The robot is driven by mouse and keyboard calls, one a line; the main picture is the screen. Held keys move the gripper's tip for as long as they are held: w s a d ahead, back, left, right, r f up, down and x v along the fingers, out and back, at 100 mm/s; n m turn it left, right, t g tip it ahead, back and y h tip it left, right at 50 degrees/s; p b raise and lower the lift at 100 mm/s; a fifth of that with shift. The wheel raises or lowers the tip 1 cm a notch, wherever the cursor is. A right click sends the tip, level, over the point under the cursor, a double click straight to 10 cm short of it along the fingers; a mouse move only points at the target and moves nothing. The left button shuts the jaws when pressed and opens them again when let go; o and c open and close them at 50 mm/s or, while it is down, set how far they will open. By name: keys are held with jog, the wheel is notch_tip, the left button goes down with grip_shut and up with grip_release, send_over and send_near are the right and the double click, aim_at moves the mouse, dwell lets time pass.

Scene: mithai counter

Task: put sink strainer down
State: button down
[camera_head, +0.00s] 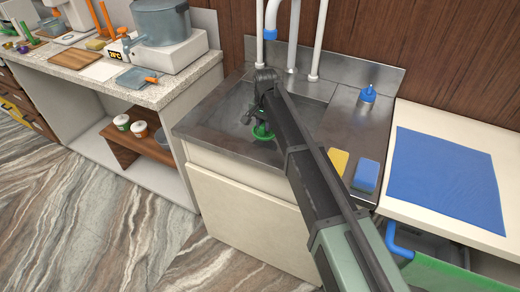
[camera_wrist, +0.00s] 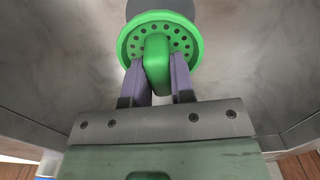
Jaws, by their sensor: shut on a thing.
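The green sink strainer (camera_wrist: 128,46) is a round disc with small holes and a raised grip in its middle. My gripper (camera_wrist: 158,75) is shut on that raised grip in the wrist view. In the head view the strainer (camera_head: 263,134) shows at the end of my gripper (camera_head: 259,122), over the metal sink basin (camera_head: 228,124). In the wrist view a dark grey round patch (camera_wrist: 160,8) shows just beyond the strainer's rim. I cannot tell whether the strainer touches the basin floor.
A yellow sponge (camera_head: 338,160), a blue sponge (camera_head: 366,176) and a blue bottle (camera_head: 368,94) are on the sink's right ledge. Pale pipes (camera_head: 292,40) rise behind the basin. A blue mat (camera_head: 445,178) lies on the right counter. A pot (camera_head: 160,22) stands at the left.

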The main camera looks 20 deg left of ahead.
aim_at(264, 123)
jog(key=shift+f+b, duration=2.65)
jog(key=shift+f, duration=1)
jog(key=c, duration=1)
grip_release()
jog(key=shift+r, duration=0.1)
notch_tip(264, 123, up, 13)
jog(key=p, duration=1.3)
jog(key=shift+f, duration=0.25)
